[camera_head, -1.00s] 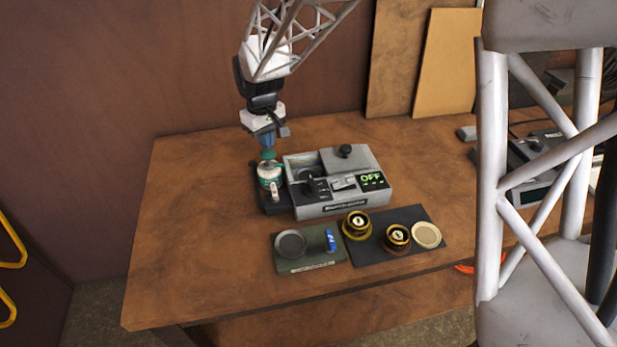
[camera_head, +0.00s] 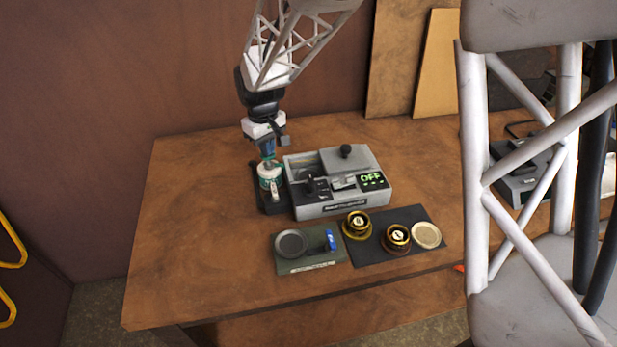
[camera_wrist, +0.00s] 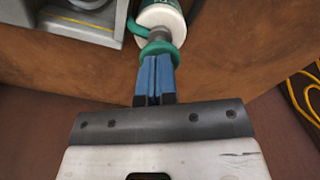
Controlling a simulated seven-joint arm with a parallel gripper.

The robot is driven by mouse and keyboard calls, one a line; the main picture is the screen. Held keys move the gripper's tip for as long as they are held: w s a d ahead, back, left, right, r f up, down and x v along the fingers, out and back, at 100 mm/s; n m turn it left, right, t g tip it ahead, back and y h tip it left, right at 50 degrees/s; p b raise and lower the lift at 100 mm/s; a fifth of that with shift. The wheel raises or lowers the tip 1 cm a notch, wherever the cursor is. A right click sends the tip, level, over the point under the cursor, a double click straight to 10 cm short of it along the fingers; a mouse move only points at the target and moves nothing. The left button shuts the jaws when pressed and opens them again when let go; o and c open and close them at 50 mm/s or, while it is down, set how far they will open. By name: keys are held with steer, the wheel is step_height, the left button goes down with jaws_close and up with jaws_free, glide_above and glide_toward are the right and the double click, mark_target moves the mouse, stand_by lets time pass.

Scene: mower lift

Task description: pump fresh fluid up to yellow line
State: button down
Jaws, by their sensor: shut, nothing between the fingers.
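A white and green bottle (camera_head: 270,179) stands upright in a dark holder at the left side of a grey unit (camera_head: 338,181). It also shows in the wrist view (camera_wrist: 162,16), with a green pump top (camera_wrist: 158,46). My gripper (camera_head: 268,156) points down over the bottle. In the wrist view its blue fingers (camera_wrist: 155,75) are shut with nothing between them, and their tips are at the pump top. I cannot tell whether they touch it. The unit has a green display reading OFF (camera_head: 371,179) and a black knob (camera_head: 346,151).
A green-grey tray (camera_head: 292,267) with a dark round dish and a blue item lies in front of the unit. Beside it, a dark mat (camera_head: 372,253) holds two brass pieces and a pale disc (camera_head: 426,235). The table's left side is clear.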

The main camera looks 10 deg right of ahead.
steer(key=shift+f, duration=1)
steer(key=shift+r, duration=3.15)
steer(key=shift+s+d+r, duration=0.1)
steer(key=shift+s+r, duration=0.05)
steer(key=s+d+r+m+t, duration=0.1)
steer(key=s+d+r, duration=0.3)
steer(key=s, duration=0.3)
steer(key=s+d+r+m, duration=0.2)
steer(key=s+d+r, duration=0.2)
steer(key=s, duration=0.3)
steer(key=s+d+m, duration=0.1)
steer(key=s+d, duration=0.1)
steer(key=s, duration=0.7)
steer(key=s+d+r+m+t, duration=0.1)
steer(key=s+d+m, duration=0.1)
steer(key=s, duration=0.6)
steer(key=shift+s+d+r+t, duration=0.25)
steer(key=shift+s+d+t, duration=0.1)
steer(key=shift+d, duration=0.25)
